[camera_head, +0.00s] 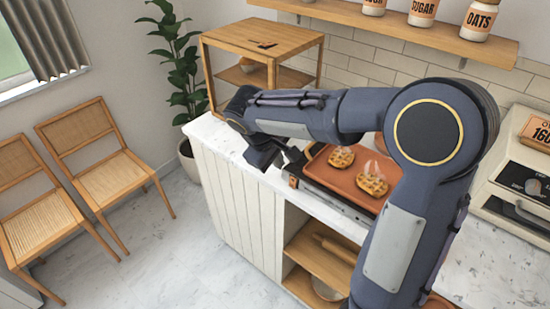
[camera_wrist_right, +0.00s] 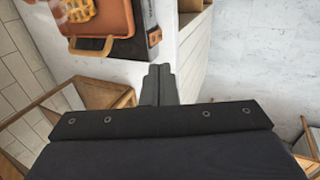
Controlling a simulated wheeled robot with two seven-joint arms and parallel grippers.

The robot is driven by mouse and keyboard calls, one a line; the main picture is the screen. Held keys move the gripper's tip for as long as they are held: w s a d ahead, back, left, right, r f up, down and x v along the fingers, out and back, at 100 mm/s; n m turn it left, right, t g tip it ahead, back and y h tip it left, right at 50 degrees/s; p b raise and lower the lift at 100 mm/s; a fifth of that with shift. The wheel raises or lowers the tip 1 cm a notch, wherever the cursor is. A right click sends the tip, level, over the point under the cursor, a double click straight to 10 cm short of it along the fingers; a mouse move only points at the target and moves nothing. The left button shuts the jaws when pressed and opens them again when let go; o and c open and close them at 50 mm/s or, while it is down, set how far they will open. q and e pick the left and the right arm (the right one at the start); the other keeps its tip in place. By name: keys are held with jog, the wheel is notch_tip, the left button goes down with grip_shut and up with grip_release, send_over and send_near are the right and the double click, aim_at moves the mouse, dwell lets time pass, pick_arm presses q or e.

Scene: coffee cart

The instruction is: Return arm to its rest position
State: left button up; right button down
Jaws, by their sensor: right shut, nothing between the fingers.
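My right arm reaches across the head view from the lower right. Its gripper (camera_head: 268,155) hangs over the left part of the white counter, left of the orange tray (camera_head: 318,166). In the right wrist view, the two fingers of the gripper (camera_wrist_right: 158,84) are together, with nothing between them. The tray's near end and handle (camera_wrist_right: 92,45) show there ahead and to the left of the fingers, apart from them. My left gripper is in neither view.
Cookies or waffles (camera_head: 371,184) lie on the tray, on a dark appliance. A wooden shelf box (camera_head: 262,37) stands at the counter's far left end. An oven (camera_head: 520,190) is at right. Two chairs (camera_head: 90,130) stand at left. The floor (camera_head: 150,260) between chairs and counter is clear.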

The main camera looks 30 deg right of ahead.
jog(key=s+a+m+t+y, duration=0.2)
jog(key=s+a+m+y, duration=0.1)
jog(key=s, duration=0.8)
jog(key=s+a+m+t+y, duration=0.1)
jog(key=s+a+m+y, duration=0.2)
jog(key=s, duration=0.8)
jog(key=shift+f+t+y, duration=0.35)
jog(key=shift+t+y, duration=0.05)
jog(key=shift+y, duration=0.7)
jog(key=shift+s, duration=0.1)
